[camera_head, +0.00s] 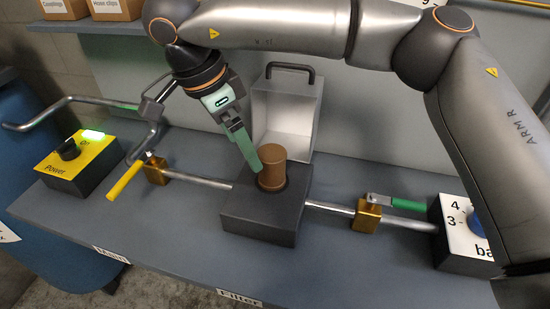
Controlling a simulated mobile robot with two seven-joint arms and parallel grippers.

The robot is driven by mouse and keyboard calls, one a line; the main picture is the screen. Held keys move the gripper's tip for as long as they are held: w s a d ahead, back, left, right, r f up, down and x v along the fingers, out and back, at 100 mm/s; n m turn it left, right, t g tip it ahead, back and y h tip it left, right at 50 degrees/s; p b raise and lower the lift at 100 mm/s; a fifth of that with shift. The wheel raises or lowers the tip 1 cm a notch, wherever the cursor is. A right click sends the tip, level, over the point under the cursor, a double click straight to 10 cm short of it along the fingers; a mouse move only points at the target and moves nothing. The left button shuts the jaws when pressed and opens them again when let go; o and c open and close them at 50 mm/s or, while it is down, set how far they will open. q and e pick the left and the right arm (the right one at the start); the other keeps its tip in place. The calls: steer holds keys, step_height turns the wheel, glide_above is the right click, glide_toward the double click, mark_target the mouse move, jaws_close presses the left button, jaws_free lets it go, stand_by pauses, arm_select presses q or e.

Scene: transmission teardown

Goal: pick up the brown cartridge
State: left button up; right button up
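The brown cartridge (272,168) stands upright in the top of a dark block-shaped housing (262,222) on the bench. Its upper part shows above the housing; its lower end is hidden inside. My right arm reaches in from the right across the top. Its gripper (252,160), with green fingers, points down at the cartridge's upper left side. The fingertips are very close to the cartridge; I cannot tell whether they touch it. The fingers overlap in this view, so their opening is hidden. My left gripper is not in view.
Metal pipes run from the housing to brass valves, one with a yellow handle (124,181), one with a green handle (408,205). A yellow power box (80,165) is left, a numbered dial box (462,232) right.

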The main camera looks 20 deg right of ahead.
mark_target(270, 152)
steer(key=shift+t+h, duration=0.3)
steer(key=shift+h, duration=0.3)
steer(key=d+f, duration=0.1)
steer(key=w+d+f, duration=0.1)
steer(key=d, duration=0.1)
steer(key=w+d+f, duration=0.1)
steer(key=d, duration=0.1)
steer(key=shift+f, duration=0.35)
steer(key=shift+s+x, duration=0.2)
steer(key=shift+x, duration=2.8)
steer(key=shift+c, duration=0.4)
steer(key=c, duration=1.3)
